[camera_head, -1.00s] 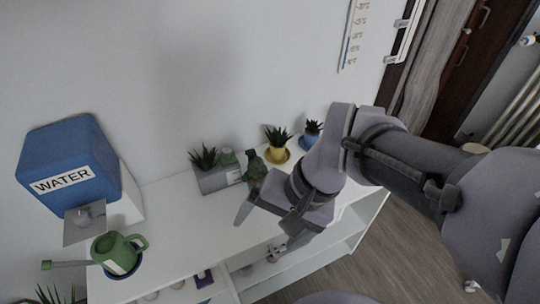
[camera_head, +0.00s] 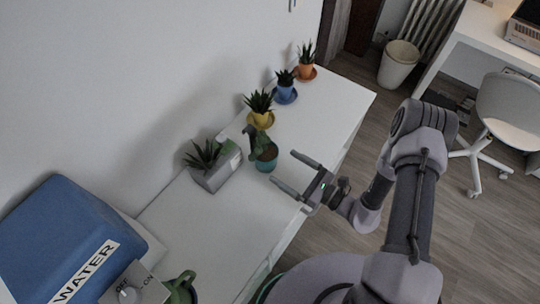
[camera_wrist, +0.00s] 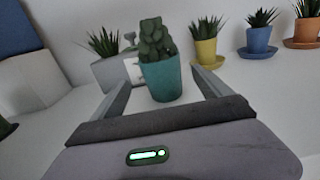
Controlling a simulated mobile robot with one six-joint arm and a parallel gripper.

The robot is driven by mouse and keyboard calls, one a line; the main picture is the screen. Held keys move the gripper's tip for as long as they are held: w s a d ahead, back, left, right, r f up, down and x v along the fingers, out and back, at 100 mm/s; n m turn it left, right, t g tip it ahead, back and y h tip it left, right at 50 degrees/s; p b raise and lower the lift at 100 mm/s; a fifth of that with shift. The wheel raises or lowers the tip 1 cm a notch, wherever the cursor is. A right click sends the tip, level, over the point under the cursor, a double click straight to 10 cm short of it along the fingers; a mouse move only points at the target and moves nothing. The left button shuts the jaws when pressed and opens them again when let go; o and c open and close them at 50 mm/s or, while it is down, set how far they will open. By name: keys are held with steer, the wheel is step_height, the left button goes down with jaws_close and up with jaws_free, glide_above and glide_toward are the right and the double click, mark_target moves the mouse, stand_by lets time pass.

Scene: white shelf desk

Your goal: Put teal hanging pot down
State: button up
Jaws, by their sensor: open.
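The teal pot (camera_head: 267,161) with a dark green plant stands upright on the white desk top, beside the grey planter box. In the wrist view the teal pot (camera_wrist: 161,80) shows ahead of my gripper, between the lines of its two fingers. My gripper (camera_head: 283,169) is open and empty, to the right of the pot in the head view, with its fingers pointing toward it. The fingers look apart from the pot. In the wrist view my gripper (camera_wrist: 163,95) spans wider than the pot.
A grey planter (camera_head: 217,174) stands left of the teal pot. Yellow (camera_head: 261,119), blue (camera_head: 285,92) and orange (camera_head: 305,72) potted plants line the wall. A blue water dispenser (camera_head: 62,240) and green watering can (camera_head: 181,290) are at lower left. The desk front is clear.

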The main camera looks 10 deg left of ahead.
mark_target(257, 149)
steer(key=b+x, duration=0.1)
steer(key=x, duration=0.5)
steer(key=shift+w+a, duration=0.1)
steer(key=shift+a, duration=0.2)
steer(key=x, duration=0.1)
steer(key=b+x, duration=0.1)
steer(key=x, duration=0.2)
steer(key=shift+w+a+f+b, duration=0.15)
steer(key=shift+a+f+b, duration=0.1)
steer(key=shift+f+b, duration=0.15)
steer(key=shift+w+a+r, duration=0.15)
steer(key=shift+a+r, duration=0.05)
steer(key=shift+a, duration=0.1)
jaws_close()
steer(key=shift+r, duration=0.1)
